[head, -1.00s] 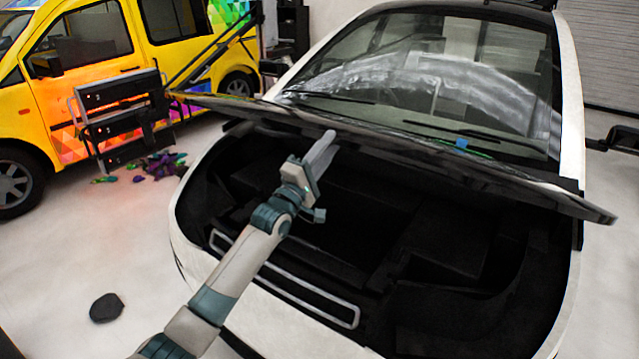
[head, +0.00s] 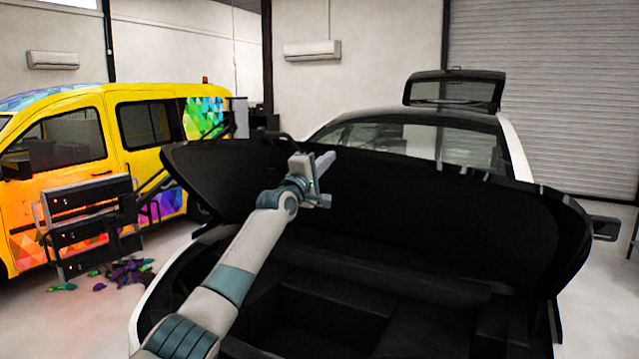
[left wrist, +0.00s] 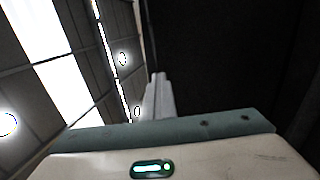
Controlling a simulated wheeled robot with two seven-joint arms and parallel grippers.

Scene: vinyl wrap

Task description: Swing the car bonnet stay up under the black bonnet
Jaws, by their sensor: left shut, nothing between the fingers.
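The black bonnet (head: 430,205) of the white car (head: 150,305) stands raised at a slant, its dark underside facing me. My left gripper (head: 322,165) is shut and empty, near the upper part of that underside. I cannot tell whether its fingers touch the bonnet. In the left wrist view the shut fingers (left wrist: 158,95) point upward along the edge of the dark bonnet (left wrist: 225,55). I cannot pick out the bonnet stay in the current views. My right gripper is not in view.
The open engine bay (head: 340,300) lies dark below the bonnet. A yellow van (head: 60,140) with coloured panels stands at the left, with a dark panelled unit (head: 90,225) in front of it. Colourful scraps (head: 125,272) lie on the floor. A roller shutter (head: 570,100) closes the back right.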

